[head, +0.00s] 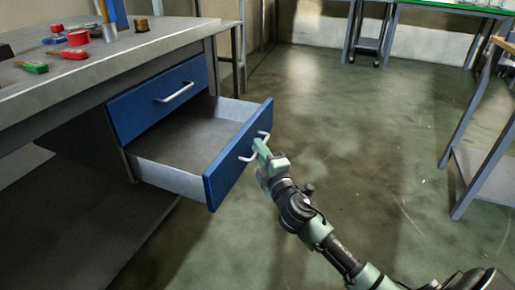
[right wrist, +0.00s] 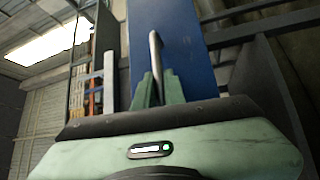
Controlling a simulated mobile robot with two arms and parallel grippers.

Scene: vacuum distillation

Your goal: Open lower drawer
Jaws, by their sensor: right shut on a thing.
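The lower drawer (head: 238,152) has a blue front and stands pulled well out from under the workbench. Its grey inside looks empty. My right gripper (head: 262,150) is shut on the lower drawer's metal handle (head: 246,159). In the right wrist view the two green fingers (right wrist: 160,92) close around the handle (right wrist: 155,52), with the blue drawer front (right wrist: 177,45) behind it. My left gripper does not show in either view.
The upper blue drawer (head: 160,97) is closed. The workbench top (head: 115,62) carries a green-handled brush (head: 33,67), red items and a small brown piece. The floor (head: 370,140) between is clear.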

